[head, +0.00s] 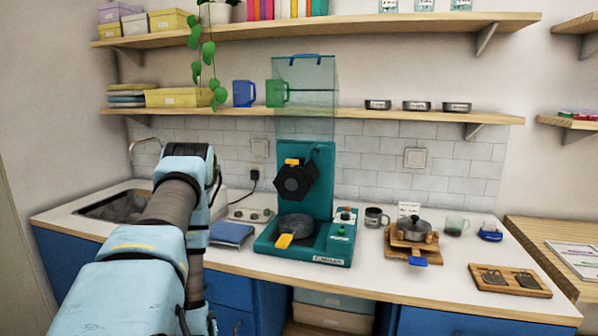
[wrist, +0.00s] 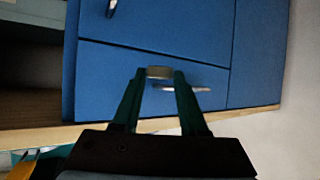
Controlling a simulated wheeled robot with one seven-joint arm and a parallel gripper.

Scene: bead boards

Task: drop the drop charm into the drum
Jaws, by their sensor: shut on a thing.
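In the wrist view, my gripper (wrist: 160,75) is shut on a small grey-beige piece (wrist: 159,72), which spans the gap between the fingertips. Its shape is too unclear to tell whether it is the drop charm. In the head view, my arm hides the gripper. A dark hexagonal body (head: 295,183) with a yellow part on top, which looks like the drum, is mounted on the teal machine (head: 321,185) at mid-counter. Whether it is open cannot be made out. A dark round pan (head: 296,227) with a yellow handle sits below it. My gripper is apart from the machine.
Blue drawers with a metal handle (wrist: 190,88) lie beyond my fingertips. A blue folded item (head: 232,233) is left of the machine. A lidded pot (head: 411,228) on a wooden stand and a wooden board (head: 509,281) are to the right. Shelves hang above.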

